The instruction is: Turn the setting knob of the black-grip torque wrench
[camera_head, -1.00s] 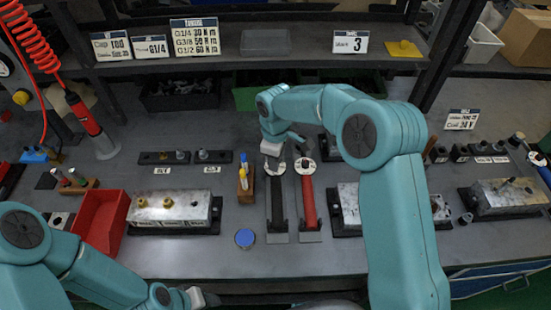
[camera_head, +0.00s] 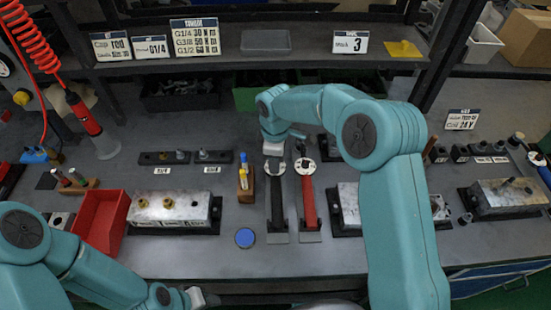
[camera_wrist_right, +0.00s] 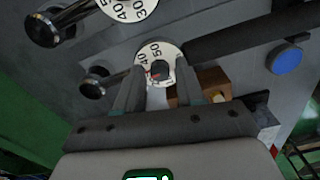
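The black-grip torque wrench (camera_head: 278,205) lies on the bench beside the red-grip wrench (camera_head: 309,205), both dials at the far end. My right gripper (camera_head: 274,153) is over the black wrench's dial (camera_head: 274,168). In the right wrist view that white dial (camera_wrist_right: 146,52) shows 40 and 50, with a small dark knob and red mark (camera_wrist_right: 158,70) at its centre. The right gripper's fingers (camera_wrist_right: 159,72) stand apart on either side of the knob; contact cannot be made out. My left gripper (camera_head: 196,297) is low at the front edge, its fingers unclear.
A blue round cap (camera_head: 245,238) lies nearer. Valve blocks sit left (camera_head: 170,208) and right (camera_head: 508,195). A red bin (camera_head: 101,220) is at left. The front middle bench is clear.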

